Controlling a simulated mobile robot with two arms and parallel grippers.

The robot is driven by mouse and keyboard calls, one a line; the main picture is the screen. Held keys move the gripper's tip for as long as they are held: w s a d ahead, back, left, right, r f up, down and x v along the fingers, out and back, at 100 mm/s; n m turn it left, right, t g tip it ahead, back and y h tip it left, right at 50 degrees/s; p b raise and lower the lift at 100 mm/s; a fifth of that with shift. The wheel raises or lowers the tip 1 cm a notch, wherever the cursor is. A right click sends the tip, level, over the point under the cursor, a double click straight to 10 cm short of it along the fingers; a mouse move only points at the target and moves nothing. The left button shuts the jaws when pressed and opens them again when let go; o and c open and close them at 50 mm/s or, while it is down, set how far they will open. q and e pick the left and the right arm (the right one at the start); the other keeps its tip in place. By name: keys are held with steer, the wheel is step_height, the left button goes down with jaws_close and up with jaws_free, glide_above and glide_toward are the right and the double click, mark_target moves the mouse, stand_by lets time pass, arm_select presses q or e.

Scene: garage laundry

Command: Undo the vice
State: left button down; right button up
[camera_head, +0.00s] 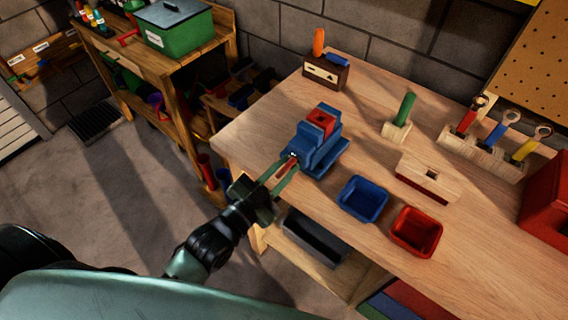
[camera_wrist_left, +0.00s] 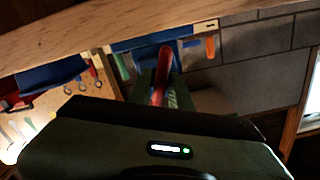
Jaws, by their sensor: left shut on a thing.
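The blue vice (camera_head: 314,144) stands near the front left corner of the workbench, with a red block (camera_head: 322,119) at its top. Its red handle (camera_head: 287,167) sticks out toward me at the front. My left gripper (camera_head: 284,170) is shut on this handle, with its green fingers on either side. In the left wrist view the red handle (camera_wrist_left: 161,78) lies between the two fingers, and part of the blue vice (camera_wrist_left: 190,52) shows behind it. The handle's far side is partly hidden by the fingers. My right gripper is in neither view.
On the workbench (camera_head: 270,120), a blue tray (camera_head: 362,198) and a red tray (camera_head: 416,231) lie right of the vice. A green toolbox (camera_head: 175,30) sits on another bench.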

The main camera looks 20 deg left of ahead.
mark_target(283, 173)
arm_select(q)
steer(key=n+p, duration=0.2)
steer(key=n, duration=0.2)
steer(key=shift+r+p, duration=0.15)
steer(key=shift+p, duration=0.15)
steer(key=shift+n+p, duration=0.6)
steer(key=shift+n, duration=0.9)
steer(key=shift+n, duration=0.3)
steer(key=c, duration=1.4)
jaws_free()
steer(key=shift+d, duration=0.1)
steer(key=shift+c, duration=0.2)
steer(key=shift+w+d, duration=0.1)
steer(key=shift+w, duration=0.1)
steer(key=b+v, duration=0.1)
steer(key=v, duration=0.6)
steer(key=shift+f+b, duration=0.2)
steer(key=shift+b, duration=0.15)
steer(key=shift+s+r, duration=0.1)
steer(key=shift+s, duration=0.25)
